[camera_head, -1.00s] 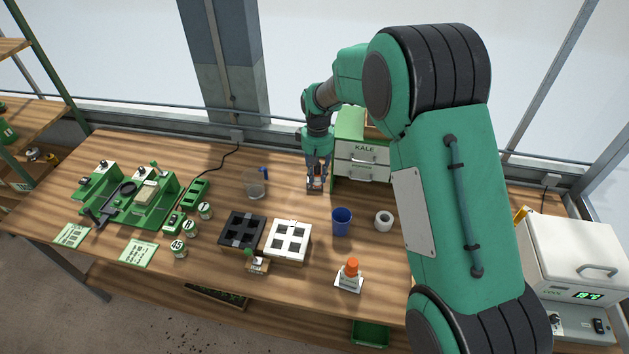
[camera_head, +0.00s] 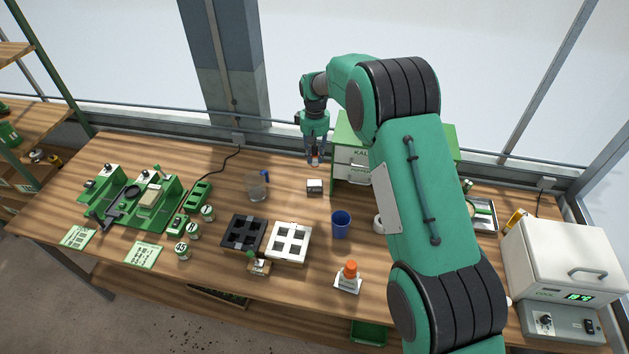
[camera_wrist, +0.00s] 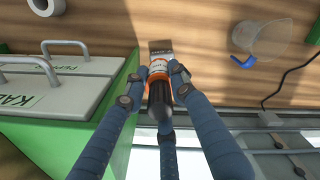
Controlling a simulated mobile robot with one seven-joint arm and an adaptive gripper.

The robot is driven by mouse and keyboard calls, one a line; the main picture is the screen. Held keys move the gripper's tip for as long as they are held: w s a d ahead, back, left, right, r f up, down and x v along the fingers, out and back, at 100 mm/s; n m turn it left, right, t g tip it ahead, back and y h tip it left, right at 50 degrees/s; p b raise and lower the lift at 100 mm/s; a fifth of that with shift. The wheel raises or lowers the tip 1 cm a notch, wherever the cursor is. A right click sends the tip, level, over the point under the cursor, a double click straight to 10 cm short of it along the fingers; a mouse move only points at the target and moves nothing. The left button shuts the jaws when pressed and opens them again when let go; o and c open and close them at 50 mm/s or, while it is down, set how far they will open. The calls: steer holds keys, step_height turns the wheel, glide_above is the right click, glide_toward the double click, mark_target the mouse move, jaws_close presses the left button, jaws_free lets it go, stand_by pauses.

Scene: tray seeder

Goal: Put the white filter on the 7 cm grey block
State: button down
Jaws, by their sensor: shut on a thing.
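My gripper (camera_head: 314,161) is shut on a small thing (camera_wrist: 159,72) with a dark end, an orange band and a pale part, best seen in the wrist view. It holds this thing raised above the bench. A small grey block (camera_head: 315,188) with a pale top stands on the bench below; it also shows beyond the held thing in the wrist view (camera_wrist: 160,46). A white ring-shaped thing (camera_head: 378,224), possibly the white filter, stands right of the blue cup, partly hidden by my arm. It also shows at the wrist view's top left (camera_wrist: 46,7).
The green drawer cabinet (camera_head: 352,165) is close on the gripper's right. A clear jug (camera_head: 257,188) stands left of the block, and a blue cup (camera_head: 341,226) in front. Black (camera_head: 245,234) and white (camera_head: 289,243) trays lie nearer. Bare bench surrounds the block.

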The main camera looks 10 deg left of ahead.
steer(key=p, duration=0.2)
glide_above(315, 182)
step_height(315, 182, down, 5)
steer(key=shift+a+f, duration=0.1)
steer(key=shift+s, duration=0.1)
steer(key=shift+f+p, duration=0.3)
steer(key=shift+f, duration=2.8)
steer(key=shift+f, duration=0.15)
steer(key=shift+f+p, duration=0.3)
steer(key=shift+f, duration=1.45)
